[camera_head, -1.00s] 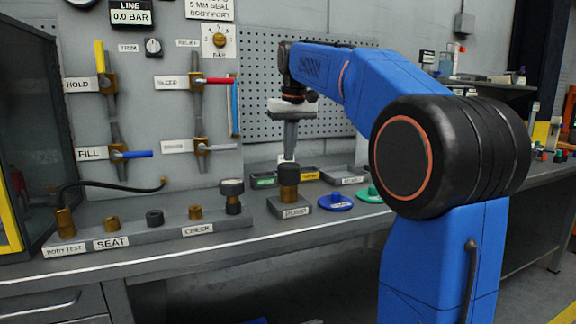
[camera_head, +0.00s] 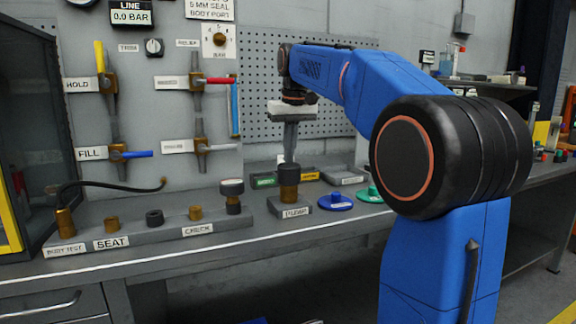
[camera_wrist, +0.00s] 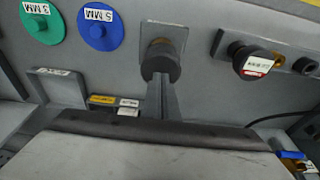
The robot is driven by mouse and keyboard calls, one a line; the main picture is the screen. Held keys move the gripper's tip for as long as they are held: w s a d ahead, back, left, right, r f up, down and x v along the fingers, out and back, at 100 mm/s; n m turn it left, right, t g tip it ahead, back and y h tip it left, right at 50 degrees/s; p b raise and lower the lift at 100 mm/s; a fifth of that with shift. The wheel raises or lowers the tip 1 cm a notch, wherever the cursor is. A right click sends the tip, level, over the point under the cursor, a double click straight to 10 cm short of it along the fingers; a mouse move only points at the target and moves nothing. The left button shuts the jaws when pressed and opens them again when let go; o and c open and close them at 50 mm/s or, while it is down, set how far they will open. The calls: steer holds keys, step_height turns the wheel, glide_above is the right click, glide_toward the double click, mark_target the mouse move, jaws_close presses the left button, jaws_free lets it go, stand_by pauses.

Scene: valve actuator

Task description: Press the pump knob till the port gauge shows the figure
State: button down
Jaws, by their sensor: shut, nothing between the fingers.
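The pump knob (camera_head: 289,173) is a dark cap on a brass stem, upright on a small grey block at the bench front. It also shows in the wrist view (camera_wrist: 160,62). My gripper (camera_head: 289,155) points down with shut, empty fingers directly over the knob; the tips look to be at its top, but I cannot tell whether they touch. In the wrist view, my gripper (camera_wrist: 161,82) meets the knob's outline. A dark-capped gauge (camera_head: 232,188) stands on the port block to the left; its label (camera_wrist: 257,65) is too small to read.
The line display (camera_head: 131,16) seems to read about zero bar. Valves with yellow, red and blue handles are on the panel left. Blue (camera_head: 336,202) and green (camera_head: 369,194) discs lie right of the pump block. A hose (camera_head: 110,186) runs to the port block.

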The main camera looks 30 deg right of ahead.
mark_target(289, 165)
steer(key=shift+s+x, duration=0.2)
steer(key=shift+x, duration=0.7)
steer(key=shift+s+x, duration=0.15)
steer(key=shift+x, duration=0.75)
steer(key=shift+s+x, duration=0.2)
steer(key=shift+x, duration=0.7)
steer(key=shift+a, duration=0.1)
steer(key=shift+w+v, duration=0.2)
steer(key=shift+v, duration=0.75)
steer(key=shift+w+v, duration=0.2)
steer(key=shift+v, duration=0.75)
steer(key=shift+w+v, duration=0.2)
steer(key=shift+v, duration=0.75)
steer(key=shift+r, duration=0.1)
